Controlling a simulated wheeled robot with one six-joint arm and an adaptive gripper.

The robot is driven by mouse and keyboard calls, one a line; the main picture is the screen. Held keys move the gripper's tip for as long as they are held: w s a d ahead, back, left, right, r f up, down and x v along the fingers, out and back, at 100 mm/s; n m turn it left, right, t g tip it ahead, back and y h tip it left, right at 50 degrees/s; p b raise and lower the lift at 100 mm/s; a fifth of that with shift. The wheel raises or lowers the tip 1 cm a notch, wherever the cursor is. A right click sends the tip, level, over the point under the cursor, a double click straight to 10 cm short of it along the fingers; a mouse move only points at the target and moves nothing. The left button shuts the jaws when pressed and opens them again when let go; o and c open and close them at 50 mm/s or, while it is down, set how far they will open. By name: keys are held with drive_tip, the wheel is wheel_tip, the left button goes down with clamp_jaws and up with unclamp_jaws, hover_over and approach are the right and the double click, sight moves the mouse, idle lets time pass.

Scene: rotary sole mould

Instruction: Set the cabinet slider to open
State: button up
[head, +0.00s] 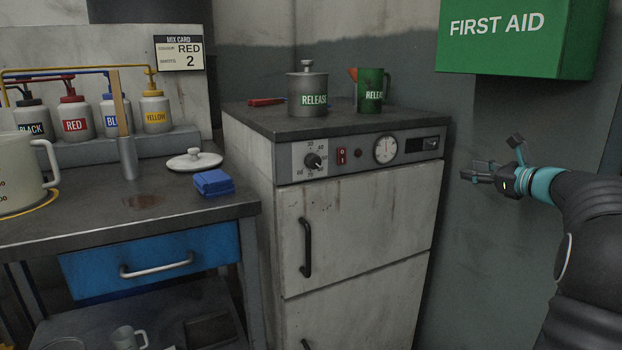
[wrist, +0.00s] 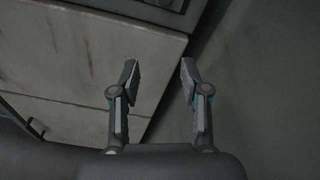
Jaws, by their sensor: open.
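The pale cabinet (head: 352,230) stands in the middle of the head view with a control panel along its top front. The slider (head: 423,145) is a dark slot at the panel's right end; its small knob is too small to read for position. My gripper (head: 488,157) is open and empty, in the air to the right of the cabinet and apart from the slider. In the wrist view my gripper's two fingers (wrist: 160,75) are spread, with the cabinet's pale front (wrist: 60,55) behind at left and a dark part of the panel at the top edge.
The panel also carries a knob (head: 313,160), a red switch (head: 342,156) and a gauge (head: 386,149). A grey pot (head: 307,85) and green jug (head: 370,88) stand on top. A green first aid box (head: 522,40) hangs above my gripper.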

drive_tip(key=s+a+f+n+g+h, duration=0.1)
drive_tip(key=s+a+f+n+g, duration=0.4)
drive_tip(key=f, duration=0.3)
drive_tip(key=s+a+f+n+g+h, duration=0.1)
drive_tip(key=s+a+f+n+g, duration=0.1)
drive_tip(key=s+a+f+n, duration=0.35)
drive_tip(key=s+a+f+n+g+h, duration=0.1)
drive_tip(key=s+a+n, duration=0.4)
drive_tip(key=s, duration=0.5)
drive_tip(key=s+a+f+n+h, duration=0.2)
drive_tip(key=s+a+n, duration=0.4)
drive_tip(key=s, duration=0.5)
drive_tip(key=s+a+f+n+g+h, duration=0.1)
drive_tip(key=s+a+f+n, duration=0.1)
drive_tip(key=s+a+n, duration=0.4)
drive_tip(key=shift+s+g+h, duration=0.3)
drive_tip(key=shift+s+h, duration=0.1)
drive_tip(key=shift+s, duration=1.85)
